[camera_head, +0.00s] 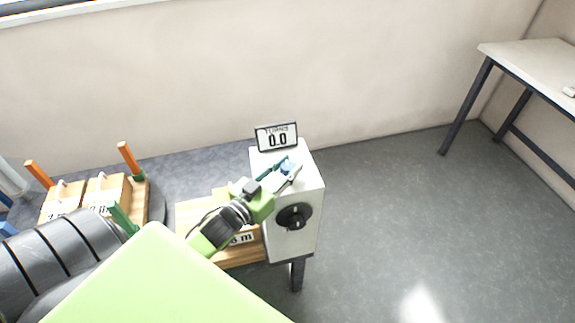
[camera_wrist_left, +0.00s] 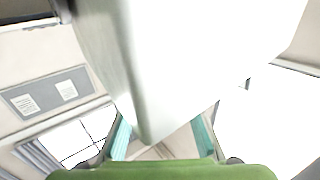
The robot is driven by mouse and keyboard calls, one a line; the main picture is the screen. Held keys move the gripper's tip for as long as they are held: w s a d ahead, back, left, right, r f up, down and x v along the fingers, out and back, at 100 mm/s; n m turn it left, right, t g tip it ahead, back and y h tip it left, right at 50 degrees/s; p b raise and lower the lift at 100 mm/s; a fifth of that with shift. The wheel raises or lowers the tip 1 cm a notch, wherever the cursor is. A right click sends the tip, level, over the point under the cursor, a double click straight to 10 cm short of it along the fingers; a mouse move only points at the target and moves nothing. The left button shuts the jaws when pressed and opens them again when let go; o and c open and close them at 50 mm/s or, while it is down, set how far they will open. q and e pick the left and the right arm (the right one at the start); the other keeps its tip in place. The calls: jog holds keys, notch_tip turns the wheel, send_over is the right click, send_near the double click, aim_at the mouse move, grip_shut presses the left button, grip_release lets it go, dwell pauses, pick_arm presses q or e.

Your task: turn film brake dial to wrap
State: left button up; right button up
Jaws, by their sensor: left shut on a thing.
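A white box (camera_head: 310,190) stands at the right end of the dark bench, and a black round dial (camera_head: 294,216) is on its front face. In the left wrist view, a large white body (camera_wrist_left: 190,60) fills the middle between and beyond the fingers (camera_wrist_left: 162,135). The right gripper is not in view.
Wooden blocks (camera_head: 107,188) with orange and green posts stand on the bench (camera_head: 190,172) at left. A wooden tray (camera_head: 195,213) with a partly hidden label lies left of the box. A white table (camera_head: 530,62) stands far right. The floor (camera_head: 400,210) between is clear.

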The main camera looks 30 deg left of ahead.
pick_arm(q)
jog(key=o, duration=1.1)
jog(key=s, duration=0.8)
jog(key=s+a, duration=0.1)
jog(key=s, duration=0.3)
jog(key=shift+f, duration=0.1)
